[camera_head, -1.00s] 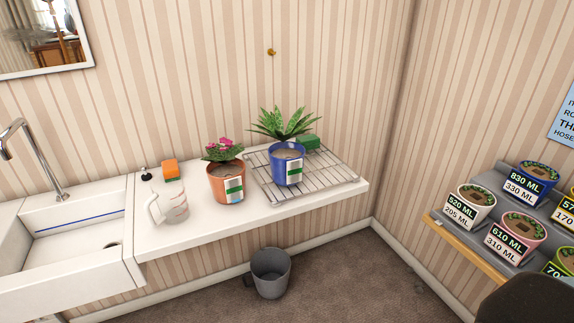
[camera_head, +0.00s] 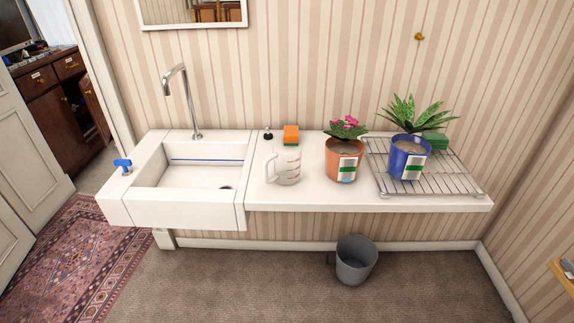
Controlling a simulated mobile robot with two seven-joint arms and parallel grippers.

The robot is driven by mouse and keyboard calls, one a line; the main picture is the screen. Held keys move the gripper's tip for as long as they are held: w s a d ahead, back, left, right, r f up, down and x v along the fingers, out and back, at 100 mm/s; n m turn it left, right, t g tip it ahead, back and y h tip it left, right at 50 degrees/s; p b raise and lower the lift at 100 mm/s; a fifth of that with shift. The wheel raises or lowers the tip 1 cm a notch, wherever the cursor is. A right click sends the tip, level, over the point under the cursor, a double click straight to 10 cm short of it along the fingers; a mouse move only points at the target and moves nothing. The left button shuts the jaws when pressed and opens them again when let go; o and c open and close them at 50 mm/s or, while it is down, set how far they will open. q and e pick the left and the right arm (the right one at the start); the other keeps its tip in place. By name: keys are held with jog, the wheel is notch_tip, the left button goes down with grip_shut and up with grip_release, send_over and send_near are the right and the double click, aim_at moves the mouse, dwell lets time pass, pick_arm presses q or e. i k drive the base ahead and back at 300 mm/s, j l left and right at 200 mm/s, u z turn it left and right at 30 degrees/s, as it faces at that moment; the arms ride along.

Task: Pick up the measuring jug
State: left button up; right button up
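The measuring jug (camera_head: 287,166) is a clear-white jug with red markings. It stands upright on the white counter (camera_head: 300,199), just right of the sink, with its handle to the left. An orange and green sponge (camera_head: 291,135) is right behind it. Neither of my grippers shows in the head view.
A white sink (camera_head: 185,177) with a tap (camera_head: 183,98) is left of the jug. A terracotta pot (camera_head: 341,160) with pink flowers stands to its right. A blue pot (camera_head: 408,158) stands on a wire rack (camera_head: 455,181). A grey bucket (camera_head: 355,262) is on the floor below.

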aim_at(286, 156)
jog(key=i+l, duration=0.55)
jog(key=l, duration=0.25)
jog(key=i+l, duration=0.3)
jog(key=i+l+u, duration=0.1)
jog(key=i+l, duration=0.2)
jog(key=l, duration=0.2)
jog(key=j, duration=0.1)
